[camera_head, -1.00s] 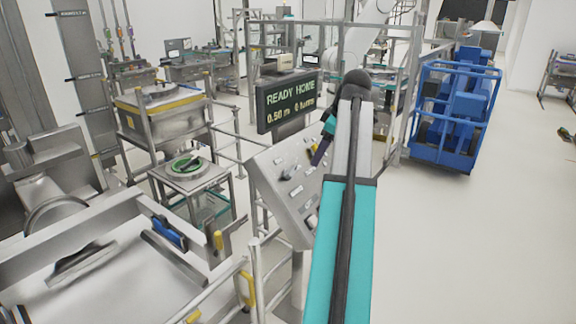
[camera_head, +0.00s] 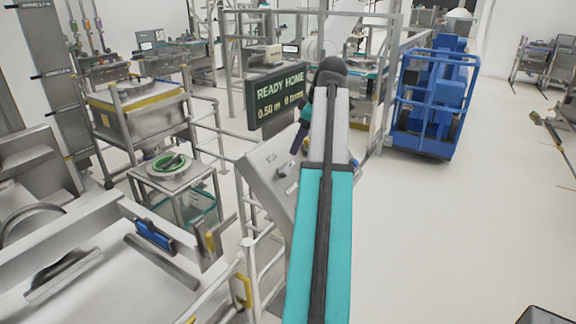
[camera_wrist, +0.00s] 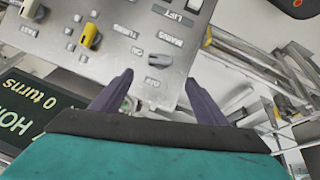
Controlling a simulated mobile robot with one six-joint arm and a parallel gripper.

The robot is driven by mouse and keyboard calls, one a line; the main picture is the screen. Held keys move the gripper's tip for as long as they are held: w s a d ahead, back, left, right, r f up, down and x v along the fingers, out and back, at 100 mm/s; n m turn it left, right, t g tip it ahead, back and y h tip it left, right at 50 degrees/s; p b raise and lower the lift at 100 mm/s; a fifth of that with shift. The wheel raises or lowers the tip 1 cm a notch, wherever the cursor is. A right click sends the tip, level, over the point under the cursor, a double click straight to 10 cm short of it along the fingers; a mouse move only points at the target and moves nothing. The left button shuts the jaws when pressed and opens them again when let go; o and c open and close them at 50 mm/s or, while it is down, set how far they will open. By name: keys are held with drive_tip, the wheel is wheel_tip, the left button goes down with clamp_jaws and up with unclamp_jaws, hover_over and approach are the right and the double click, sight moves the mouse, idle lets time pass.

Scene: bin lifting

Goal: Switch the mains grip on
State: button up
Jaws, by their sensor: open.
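The control panel (camera_head: 262,190) stands beyond my arm in the head view, under the sign. In the wrist view the panel (camera_wrist: 60,52) fills the upper left, with its lettering turned over. In the picture the grip lies just above the gap between the fingertips. Nothing is between the fingers. In the head view my gripper (camera_head: 301,133) is partly hidden by my arm.
A yellow knob (camera_wrist: 91,36) sits on the panel left of the mains grip. The sign (camera_head: 280,95) reads READY HOME. Rails (camera_head: 245,270) stand left of my arm. A blue cart (camera_head: 432,110) is at the right, with clear floor in front.

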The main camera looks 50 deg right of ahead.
sight(288, 167)
drive_tip(key=shift+f, duration=0.1)
drive_tip(key=shift+p+x, duration=2.15)
drive_tip(key=shift+x, duration=4.65)
drive_tip(key=c, duration=1.1)
drive_tip(key=shift+o, duration=0.2)
drive_tip(key=shift+d+m+y, duration=0.3)
drive_tip(key=shift+m+y, duration=0.1)
drive_tip(key=shift+m, duration=0.3)
drive_tip(key=shift+m+y, duration=0.3)
drive_tip(key=shift+m, duration=0.3)
drive_tip(key=shift+a, duration=0.1)
